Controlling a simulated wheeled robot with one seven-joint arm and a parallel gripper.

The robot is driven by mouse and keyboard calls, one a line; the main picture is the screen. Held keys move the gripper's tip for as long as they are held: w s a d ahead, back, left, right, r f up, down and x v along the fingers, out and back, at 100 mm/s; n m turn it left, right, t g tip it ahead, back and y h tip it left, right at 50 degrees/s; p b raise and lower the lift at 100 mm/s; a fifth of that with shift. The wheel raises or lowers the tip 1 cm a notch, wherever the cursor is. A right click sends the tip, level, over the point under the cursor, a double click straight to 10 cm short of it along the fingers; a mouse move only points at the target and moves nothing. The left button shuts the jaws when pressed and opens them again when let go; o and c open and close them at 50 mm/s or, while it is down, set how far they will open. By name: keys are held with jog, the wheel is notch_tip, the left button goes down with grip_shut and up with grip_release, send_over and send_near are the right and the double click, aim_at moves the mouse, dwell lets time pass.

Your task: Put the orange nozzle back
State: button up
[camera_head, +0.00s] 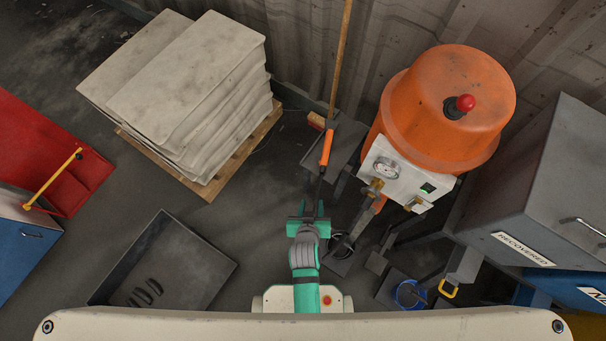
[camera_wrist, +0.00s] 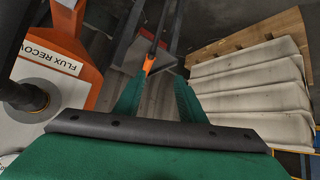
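An orange nozzle or handle (camera_head: 327,147) on a thin dark rod stands out past my gripper (camera_head: 308,212) in the head view, just left of the orange drum. In the wrist view the orange piece (camera_wrist: 150,64) shows near the tip of the left finger, with the dark rod running up from it. My gripper (camera_wrist: 160,92) is open there, its two green fingers spread with a gap between them. The rod's lower end is not clear.
The orange drum (camera_head: 440,110) with a gauge panel stands right of my gripper. A grey box (camera_head: 545,190) labelled RECOVERED is further right. Stacked pale slabs (camera_head: 185,95) sit on a pallet to the left. A dark tray (camera_head: 190,265) lies front left. A wooden pole (camera_head: 341,55) leans at the back.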

jog(key=s+a+r+t, duration=0.1)
jog(key=s+r+t, duration=0.1)
jog(key=s+r, duration=0.3)
jog(key=s+a+r+t, duration=0.1)
jog(key=s+r, duration=0.4)
jog(key=r, duration=0.7)
jog(key=s+a+r+t+y, duration=0.1)
jog(key=s+r+t, duration=0.2)
jog(key=s+r, duration=0.2)
notch_tip(320, 180, up, 4)
jog(key=shift+s+f, duration=0.2)
jog(key=shift+w+d, duration=0.1)
jog(key=shift+s, duration=0.2)
jog(key=shift+w, duration=0.15)
